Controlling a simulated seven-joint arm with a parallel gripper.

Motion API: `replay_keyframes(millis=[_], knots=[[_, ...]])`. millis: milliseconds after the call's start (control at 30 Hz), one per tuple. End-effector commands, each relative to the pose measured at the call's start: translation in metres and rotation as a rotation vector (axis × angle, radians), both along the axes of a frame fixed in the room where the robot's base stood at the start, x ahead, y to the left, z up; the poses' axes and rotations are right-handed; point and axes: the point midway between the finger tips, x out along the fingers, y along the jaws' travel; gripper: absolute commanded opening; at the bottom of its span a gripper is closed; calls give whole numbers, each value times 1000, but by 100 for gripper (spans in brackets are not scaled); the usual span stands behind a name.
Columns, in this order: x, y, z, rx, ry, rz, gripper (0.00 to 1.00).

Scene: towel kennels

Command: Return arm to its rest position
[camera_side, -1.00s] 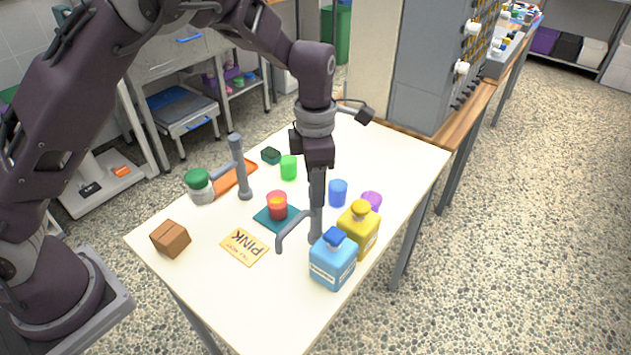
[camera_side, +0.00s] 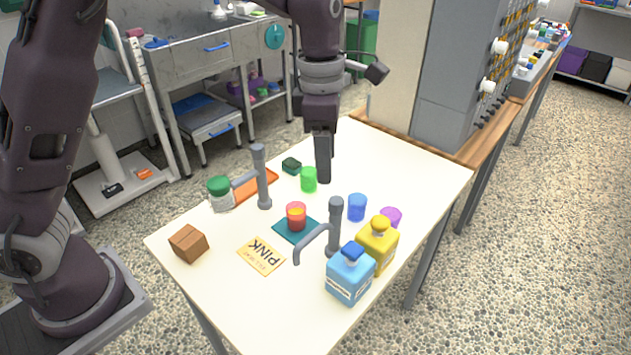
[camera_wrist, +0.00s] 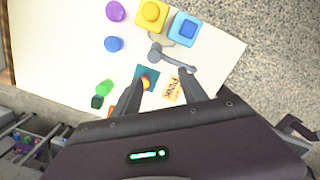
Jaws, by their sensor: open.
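My gripper (camera_side: 323,158) points straight down above the white table (camera_side: 420,178), behind the cups in the side view. In the wrist view my gripper (camera_wrist: 162,108) has its two fingers apart with nothing between them close up. The red cup (camera_side: 296,218) and teal mat (camera_side: 288,231) also show in the side view, apart from my gripper.
Two grey posts with arms (camera_side: 263,180) (camera_side: 335,228) rise from the table. Green (camera_side: 309,180), blue (camera_side: 357,207) and purple (camera_side: 391,216) cups, yellow (camera_side: 377,243) and blue (camera_side: 350,275) bottles, a jar (camera_side: 220,195), a brown box (camera_side: 188,243) and a PINK card (camera_side: 262,255) stand or lie around.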

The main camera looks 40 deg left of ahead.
Motion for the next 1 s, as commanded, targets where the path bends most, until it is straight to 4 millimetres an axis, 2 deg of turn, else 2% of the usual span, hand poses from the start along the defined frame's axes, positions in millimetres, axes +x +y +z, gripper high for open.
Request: replay_keyframes(millis=[33,100,233,300,400,500,633,1000], knots=[[-17,11,25,-44,-36,-130,50],[-53,26,59,-78,-115,-420,50],[-130,47,100,-2,-301,-1022,50],[-171,56,108,117,-375,-1337,50],[-217,65,103,324,-402,-1713,50],[-244,72,93,490,-363,-1964,50],[-258,76,85,588,-315,-2107,50],[-258,76,84,593,-312,-2121,50]])
